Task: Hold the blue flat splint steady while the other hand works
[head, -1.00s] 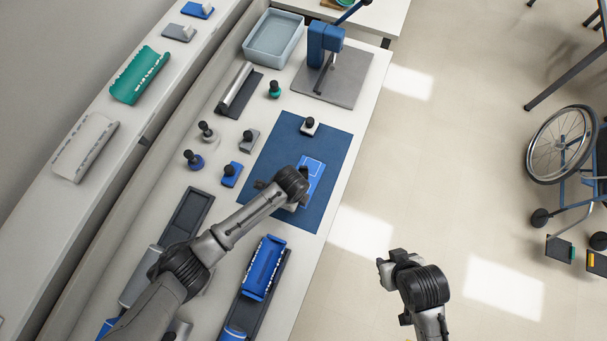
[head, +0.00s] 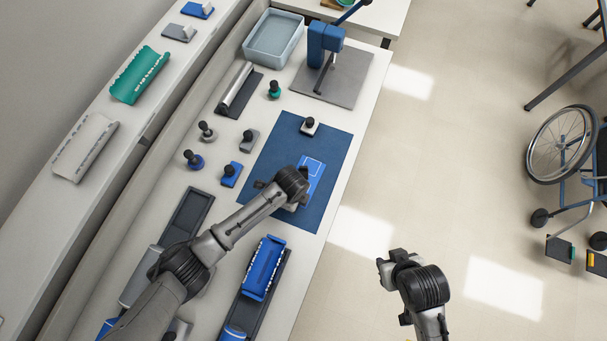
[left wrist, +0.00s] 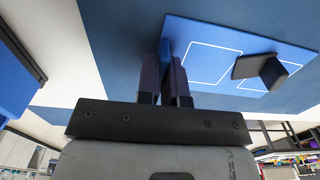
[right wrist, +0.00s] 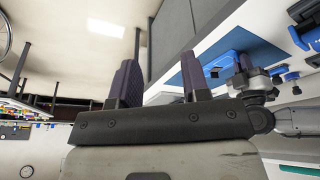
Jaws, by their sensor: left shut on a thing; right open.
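The blue flat splint (head: 313,178) lies on the dark blue mat (head: 329,150), partly hidden by my left gripper in the head view. In the left wrist view the splint (left wrist: 225,42) shows white outlines and a dark knob-like piece (left wrist: 262,68) on its face. My left gripper (left wrist: 172,80) is shut on the splint's near edge. My right gripper (head: 384,268) is open and empty, off the table's right side above the floor. It also shows in the right wrist view (right wrist: 160,85), with nothing between its fingers.
A white-based block with a black knob (head: 310,126) stands on the mat's upper part. Several knobbed tools stand left of the mat. A blue press on a grey plate (head: 350,85) and a pale blue tub (head: 273,38) are behind. A blue curved splint (head: 263,268) lies in front.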

